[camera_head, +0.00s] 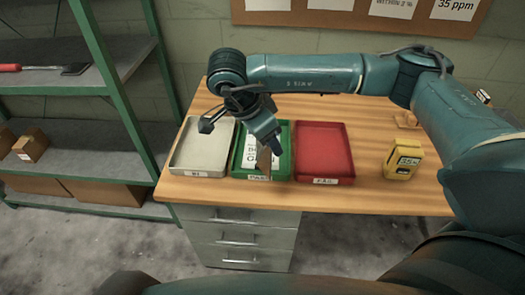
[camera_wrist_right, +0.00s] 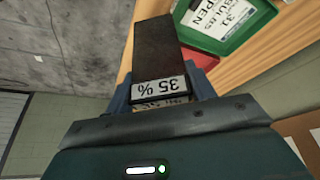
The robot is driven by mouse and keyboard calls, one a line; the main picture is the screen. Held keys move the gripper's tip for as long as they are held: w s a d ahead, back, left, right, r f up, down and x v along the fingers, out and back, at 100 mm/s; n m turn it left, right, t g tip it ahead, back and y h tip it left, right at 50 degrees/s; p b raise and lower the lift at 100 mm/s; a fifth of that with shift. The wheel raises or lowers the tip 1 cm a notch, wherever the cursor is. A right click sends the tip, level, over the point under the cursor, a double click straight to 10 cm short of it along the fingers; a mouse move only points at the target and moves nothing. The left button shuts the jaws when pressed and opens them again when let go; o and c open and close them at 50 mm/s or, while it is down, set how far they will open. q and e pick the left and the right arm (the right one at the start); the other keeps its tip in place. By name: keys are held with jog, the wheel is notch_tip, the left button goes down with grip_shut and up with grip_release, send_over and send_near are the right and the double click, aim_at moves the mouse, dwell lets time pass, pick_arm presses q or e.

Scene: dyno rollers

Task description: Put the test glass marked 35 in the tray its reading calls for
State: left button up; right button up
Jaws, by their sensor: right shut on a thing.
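My right gripper (camera_head: 267,137) is shut on a dark, flat test glass (camera_wrist_right: 166,48). Its white label reads "35 %" upside down in the right wrist view. In the head view the glass (camera_head: 264,160) hangs above or in the front part of the green tray (camera_head: 283,175); I cannot tell whether it touches. The green tray also shows in the wrist view (camera_wrist_right: 222,48), with a printed card in it. A pale grey tray (camera_head: 200,160) stands left of it and a red tray (camera_head: 325,150) right of it. My left gripper is in neither view.
A yellow meter (camera_head: 403,162) with a display stands on the wooden bench (camera_head: 370,135), right of the red tray. Wall notices (camera_head: 457,9) include "35 ppm". Drawers (camera_head: 245,235) are under the bench. A green shelf unit (camera_head: 125,85) stands at left.

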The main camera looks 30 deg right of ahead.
jog(key=w+d+f+n+t+y+b, duration=0.15)
jog(key=w+d+n+y, duration=0.3)
jog(key=n, duration=1.05)
jog(key=w+d+n+t+y+b, duration=0.15)
jog(key=w+d+n+y, duration=0.3)
jog(key=n, duration=0.95)
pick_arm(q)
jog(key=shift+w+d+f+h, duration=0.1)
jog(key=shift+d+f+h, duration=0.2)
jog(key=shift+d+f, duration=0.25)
pick_arm(e)
notch_tip(320, 180, down, 10)
jog(key=g, duration=0.1)
jog(key=shift+s, duration=0.3)
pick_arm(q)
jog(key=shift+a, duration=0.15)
pick_arm(e)
jog(key=shift+d, duration=0.1)
